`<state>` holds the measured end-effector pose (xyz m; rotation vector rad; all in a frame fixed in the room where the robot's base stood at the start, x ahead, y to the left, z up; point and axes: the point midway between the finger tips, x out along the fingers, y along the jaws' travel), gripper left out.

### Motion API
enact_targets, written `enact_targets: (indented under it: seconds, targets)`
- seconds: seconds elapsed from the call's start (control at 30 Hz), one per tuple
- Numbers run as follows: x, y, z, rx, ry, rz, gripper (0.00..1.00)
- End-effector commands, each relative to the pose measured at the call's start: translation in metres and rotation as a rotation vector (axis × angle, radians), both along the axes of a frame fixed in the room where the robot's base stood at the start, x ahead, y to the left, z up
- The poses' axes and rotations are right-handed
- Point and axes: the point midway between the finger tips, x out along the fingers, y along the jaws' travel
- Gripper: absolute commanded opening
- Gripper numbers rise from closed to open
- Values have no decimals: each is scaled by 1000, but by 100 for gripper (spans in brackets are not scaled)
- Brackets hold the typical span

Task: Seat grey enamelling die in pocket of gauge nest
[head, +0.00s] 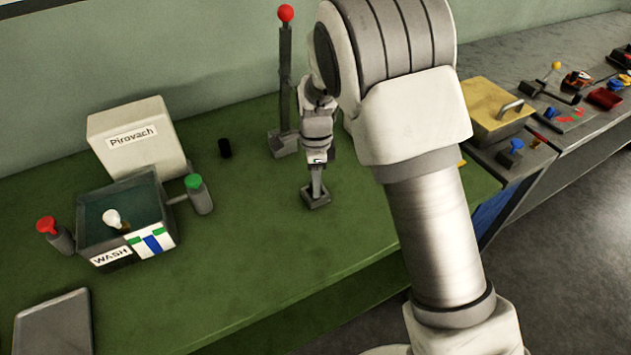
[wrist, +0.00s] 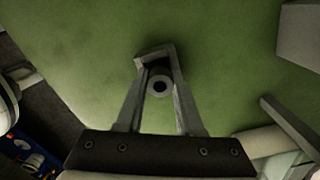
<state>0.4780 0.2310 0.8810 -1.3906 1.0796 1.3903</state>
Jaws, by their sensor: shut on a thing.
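The grey enamelling die (wrist: 159,86) is a short round piece with a dark hole in its middle. It sits between the two fingertips of my gripper (wrist: 160,83) in the wrist view, and the gripper is shut on it. The gauge nest (wrist: 142,60) is a small grey block with raised walls, right at the fingertips. In the head view my gripper (head: 317,188) points down at the nest (head: 318,203) on the green bench. The die overlaps the nest's pocket in the wrist view; I cannot tell how deep it sits. The fingers hide the die in the head view.
A grey stand with a red-balled lever (head: 285,80) rises close behind my gripper. A yellow box (head: 490,100) is right. Green bench around the nest is clear.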

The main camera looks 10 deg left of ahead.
Motion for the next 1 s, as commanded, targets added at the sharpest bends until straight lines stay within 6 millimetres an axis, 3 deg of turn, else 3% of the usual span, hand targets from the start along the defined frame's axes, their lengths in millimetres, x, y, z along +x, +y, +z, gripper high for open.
enact_targets:
  seconds: [0.2,0.23,0.4,0.77,1.0]
  targets:
    - [0,0,-4,0,1,0,0]
    - [0,0,-4,0,1,0,38]
    - [0,0,-3,0,1,1,66]
    - [0,0,4,0,0,1,66]
    - [0,1,47,3,-2,2,66]
